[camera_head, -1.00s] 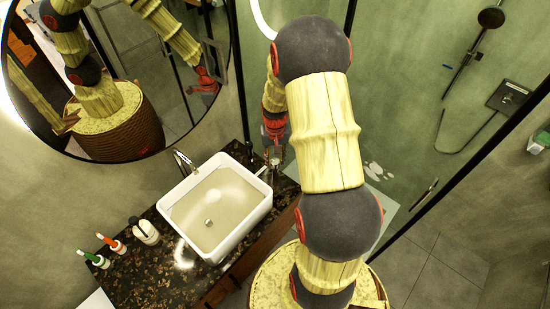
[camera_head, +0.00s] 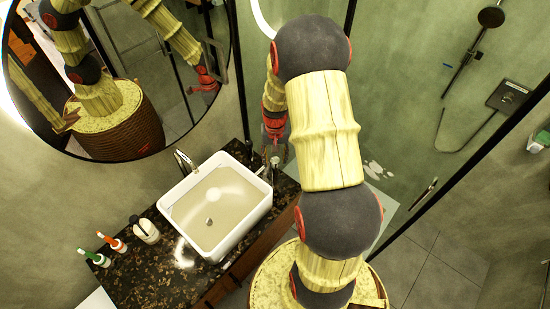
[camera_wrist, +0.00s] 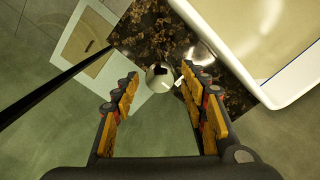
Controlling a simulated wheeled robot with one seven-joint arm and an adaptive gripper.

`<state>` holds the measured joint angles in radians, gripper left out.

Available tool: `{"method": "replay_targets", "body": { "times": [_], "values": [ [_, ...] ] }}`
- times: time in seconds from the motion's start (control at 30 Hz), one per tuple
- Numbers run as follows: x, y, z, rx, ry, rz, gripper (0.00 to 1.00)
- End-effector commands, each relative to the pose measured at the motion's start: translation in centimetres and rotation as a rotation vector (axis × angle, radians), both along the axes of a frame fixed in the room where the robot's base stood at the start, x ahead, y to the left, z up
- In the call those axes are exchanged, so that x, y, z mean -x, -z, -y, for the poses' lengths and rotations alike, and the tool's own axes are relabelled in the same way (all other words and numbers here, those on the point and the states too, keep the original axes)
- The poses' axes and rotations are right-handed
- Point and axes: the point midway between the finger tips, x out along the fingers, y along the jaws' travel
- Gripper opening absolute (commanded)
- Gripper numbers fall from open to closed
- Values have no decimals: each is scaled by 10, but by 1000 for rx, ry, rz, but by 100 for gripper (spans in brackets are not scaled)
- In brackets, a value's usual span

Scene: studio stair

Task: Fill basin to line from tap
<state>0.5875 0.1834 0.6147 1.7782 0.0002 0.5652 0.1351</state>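The white rectangular basin (camera_head: 243,235) sits on the dark speckled counter. A small chrome tap handle (camera_head: 273,162) stands on the counter by the basin's right corner. In the wrist view the round chrome handle (camera_wrist: 160,76), with a small lever, shows between my fingertips. My gripper (camera_wrist: 158,74) is open, its fingers apart to either side; contact is unclear. The basin's white wall (camera_wrist: 215,42) is at upper right there.
A soap bottle (camera_head: 144,230) and two toothbrush holders (camera_head: 112,242) stand left of the basin on the counter (camera_head: 160,265). A round mirror (camera_head: 140,60) hangs behind. A glass shower partition with a dark frame (camera_head: 455,180) is at the right.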

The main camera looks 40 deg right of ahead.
Motion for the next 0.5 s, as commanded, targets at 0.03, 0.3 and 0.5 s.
{"method": "replay_targets", "body": {
  "times": [0.03,0.3,0.5],
  "values": [
    [0,0,0,0,0,0,47],
    [0,-1,0,0,-1,0,47],
    [-1,-18,1,3,-1,3,47]
  ]
}}
